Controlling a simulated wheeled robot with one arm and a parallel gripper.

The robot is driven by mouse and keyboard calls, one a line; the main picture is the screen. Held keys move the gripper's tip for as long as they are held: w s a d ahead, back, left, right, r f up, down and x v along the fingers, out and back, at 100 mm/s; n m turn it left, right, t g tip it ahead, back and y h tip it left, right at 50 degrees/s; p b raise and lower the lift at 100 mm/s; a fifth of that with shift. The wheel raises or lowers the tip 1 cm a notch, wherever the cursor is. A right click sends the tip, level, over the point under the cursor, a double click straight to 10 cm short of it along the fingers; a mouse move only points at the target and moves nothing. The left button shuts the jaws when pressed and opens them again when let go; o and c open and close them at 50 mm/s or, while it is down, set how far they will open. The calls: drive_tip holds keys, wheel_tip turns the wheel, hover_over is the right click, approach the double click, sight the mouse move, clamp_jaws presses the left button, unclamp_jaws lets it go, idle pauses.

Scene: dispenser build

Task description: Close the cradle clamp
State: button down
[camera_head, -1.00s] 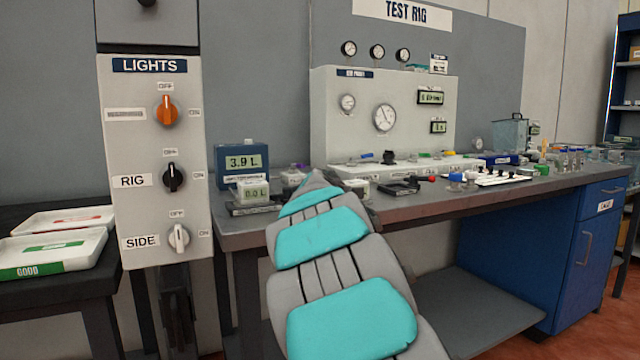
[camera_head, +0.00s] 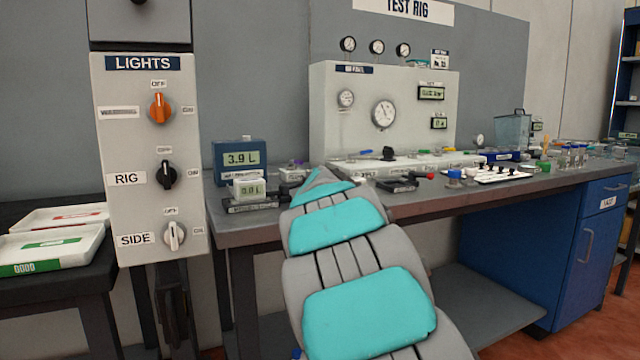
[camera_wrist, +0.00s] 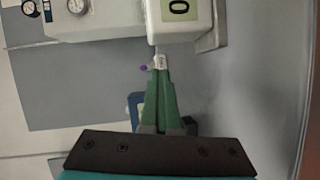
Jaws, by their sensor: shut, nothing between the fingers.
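A small white meter reading 0.0 L (camera_head: 251,188) sits on a dark labelled base (camera_head: 250,207) at the bench's left end. A dark part (camera_head: 286,190) shows at its right side, partly hidden by my arm; I cannot tell whether it is the cradle clamp. A black fixture with a red-tipped handle (camera_head: 405,184) lies right of my arm. In the head view my arm hides the gripper.
A blue 3.9 L display (camera_head: 240,158) stands behind the small meter. The test rig panel (camera_head: 385,110) rises behind the bench (camera_head: 470,198). The lights panel (camera_head: 150,160) stands at left. A white tray with small parts (camera_head: 495,174) lies farther right.

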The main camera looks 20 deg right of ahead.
drive_tip(key=shift+s+a+r, duration=0.15)
drive_tip(key=shift+s+a, duration=0.1)
drive_tip(key=shift+a, duration=0.25)
drive_tip(key=v, duration=0.6)
drive_tip(key=shift+s+d+r+b, duration=0.1)
drive_tip(key=shift+s+d+b, duration=0.1)
drive_tip(key=shift+b, duration=0.1)
drive_tip(key=shift+s, duration=0.2)
